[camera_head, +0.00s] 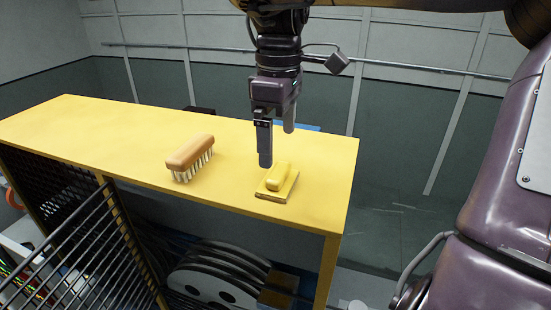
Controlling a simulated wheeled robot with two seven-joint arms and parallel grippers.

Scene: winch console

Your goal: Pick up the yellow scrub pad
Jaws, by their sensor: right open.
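The yellow scrub pad (276,183) lies on the yellow tabletop (310,165), near its front right edge. It has a flat base with a raised yellow grip on top. My right gripper (277,148) points down just above and behind the pad, with its fingers apart and nothing between them. The nearer finger's tip is close to the pad's back end; I cannot tell whether it touches. My left gripper does not show.
A wooden brush (191,157) with pale bristles stands on the tabletop left of the pad. A black barred grille (85,250) is in front at the lower left. The tabletop's far left is clear.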

